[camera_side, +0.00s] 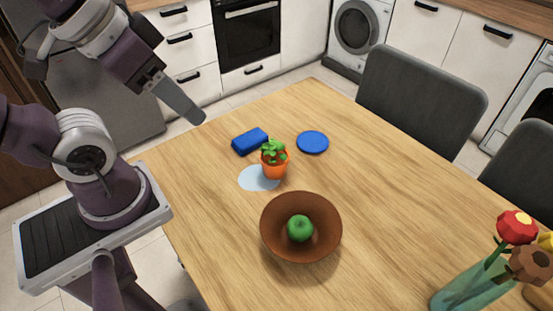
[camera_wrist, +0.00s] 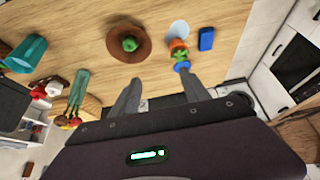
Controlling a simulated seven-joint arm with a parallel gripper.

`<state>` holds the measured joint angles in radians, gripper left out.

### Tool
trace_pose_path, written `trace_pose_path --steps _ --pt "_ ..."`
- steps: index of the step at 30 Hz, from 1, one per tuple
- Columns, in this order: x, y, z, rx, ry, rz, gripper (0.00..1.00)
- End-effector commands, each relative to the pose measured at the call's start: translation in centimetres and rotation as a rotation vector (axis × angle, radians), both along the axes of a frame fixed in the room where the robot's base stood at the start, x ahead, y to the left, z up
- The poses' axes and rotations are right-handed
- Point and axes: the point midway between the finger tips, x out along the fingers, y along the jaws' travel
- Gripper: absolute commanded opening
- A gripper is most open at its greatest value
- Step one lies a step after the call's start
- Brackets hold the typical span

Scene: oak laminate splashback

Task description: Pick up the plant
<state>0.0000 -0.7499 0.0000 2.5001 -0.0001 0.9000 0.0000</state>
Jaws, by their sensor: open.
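The plant (camera_side: 274,158) has green leaves in a small orange pot and stands upright on the wooden table, beside a light blue-white patch. In the wrist view the plant (camera_wrist: 179,47) is above the right finger, partly overlapping the blue round thing. My gripper (camera_side: 203,118) is up in the air to the left of the plant in the side view, apart from it. In the wrist view my gripper (camera_wrist: 160,88) shows two fingers spread apart with nothing between them.
A blue block (camera_side: 249,141) and a blue disc (camera_side: 312,142) lie close behind the plant. A brown bowl (camera_side: 275,238) with a green apple (camera_side: 299,228) stands in front. A flower vase (camera_side: 475,285) is at the right front. Dark chairs (camera_side: 415,100) line the far side. The table's right middle is clear.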

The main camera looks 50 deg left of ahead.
Motion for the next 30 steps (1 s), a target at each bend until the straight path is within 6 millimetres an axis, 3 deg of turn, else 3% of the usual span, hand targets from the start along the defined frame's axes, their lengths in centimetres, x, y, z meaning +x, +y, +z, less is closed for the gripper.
trace_pose_path --steps 1,6,15,17,20,26,30 --pt "0.0 0.0 0.0 0.000 0.000 0.000 0.66" --pt "0.0 0.0 0.0 0.000 0.000 0.000 0.97" --pt "0.0 0.0 0.3 0.000 -0.002 0.000 0.97" --pt "0.1 0.0 1.4 0.000 -0.005 0.000 0.97" --pt "0.2 0.0 5.0 0.000 -0.010 0.000 0.97" --pt "3.5 -3.2 3.1 -0.532 0.362 0.496 0.97" --pt "8.4 -3.1 3.9 -0.947 0.563 0.892 0.97"
